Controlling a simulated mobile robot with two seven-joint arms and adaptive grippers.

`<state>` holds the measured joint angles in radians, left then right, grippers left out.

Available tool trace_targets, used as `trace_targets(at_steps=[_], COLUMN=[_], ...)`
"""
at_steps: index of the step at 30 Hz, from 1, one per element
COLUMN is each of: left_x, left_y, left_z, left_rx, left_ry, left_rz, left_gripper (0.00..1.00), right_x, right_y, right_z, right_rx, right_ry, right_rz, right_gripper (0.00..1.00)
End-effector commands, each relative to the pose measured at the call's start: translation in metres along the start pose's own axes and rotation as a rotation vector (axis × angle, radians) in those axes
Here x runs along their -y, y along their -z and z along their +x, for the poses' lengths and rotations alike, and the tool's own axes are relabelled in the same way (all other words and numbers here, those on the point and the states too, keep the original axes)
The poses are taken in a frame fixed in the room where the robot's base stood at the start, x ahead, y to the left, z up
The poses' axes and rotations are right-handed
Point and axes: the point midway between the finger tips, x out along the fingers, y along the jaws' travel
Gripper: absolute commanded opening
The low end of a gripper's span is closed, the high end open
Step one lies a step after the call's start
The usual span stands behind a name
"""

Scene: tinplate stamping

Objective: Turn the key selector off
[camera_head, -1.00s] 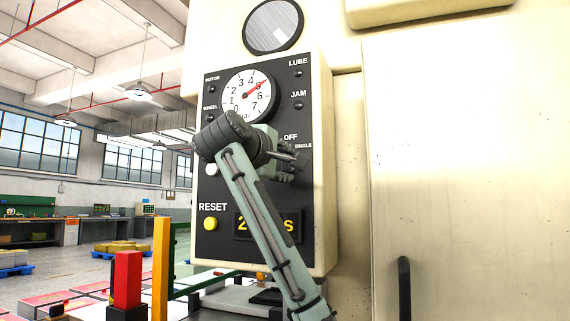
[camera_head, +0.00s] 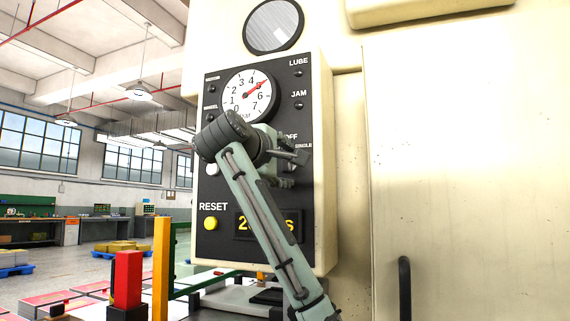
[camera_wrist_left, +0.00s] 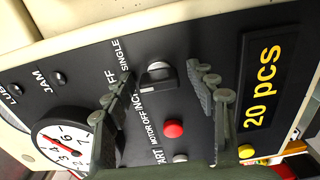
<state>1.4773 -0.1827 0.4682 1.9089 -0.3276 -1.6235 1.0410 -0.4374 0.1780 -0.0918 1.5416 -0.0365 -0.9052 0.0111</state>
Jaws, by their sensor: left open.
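The key selector (camera_wrist_left: 157,76) shows in the left wrist view as a dark round switch with a light grey front edge, on the black control panel (camera_wrist_left: 205,58). The labels SINGLE and OFF, partly covered, stand beside it. My left gripper (camera_wrist_left: 163,82) is open, with one finger on each side of the selector in that view. I cannot tell whether the fingers touch it. In the head view my left gripper (camera_head: 294,168) is in front of the panel's right part, just below the OFF label, and hides the selector. My right gripper is not in view.
The panel carries a pressure gauge (camera_head: 249,96), a yellow RESET button (camera_head: 211,223) and a counter display (camera_head: 243,225). A red button (camera_wrist_left: 173,129) is near the selector in the wrist view. A dark door handle (camera_head: 404,288) stands on the cream machine at the right.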

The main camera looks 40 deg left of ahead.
Motion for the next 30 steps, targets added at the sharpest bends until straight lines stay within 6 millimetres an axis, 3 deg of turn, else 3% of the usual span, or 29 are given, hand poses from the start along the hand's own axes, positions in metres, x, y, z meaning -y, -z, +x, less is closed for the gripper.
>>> trace_targets(at_steps=[8,21,30], left_x=[-0.001,-0.001,0.0], left_y=[0.0,0.0,0.0], left_z=[-0.01,-0.097,-0.12], left_rx=[-0.001,0.0,0.0], left_ry=[-0.002,-0.004,-0.001], left_rz=[0.001,0.0,0.0], left_gripper=[0.57,0.57,0.57], right_x=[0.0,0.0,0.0], right_y=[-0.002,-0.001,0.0], right_z=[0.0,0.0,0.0], right_rx=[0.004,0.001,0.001], right_ry=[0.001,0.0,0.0], right_rz=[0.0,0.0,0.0], right_gripper=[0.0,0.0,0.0])
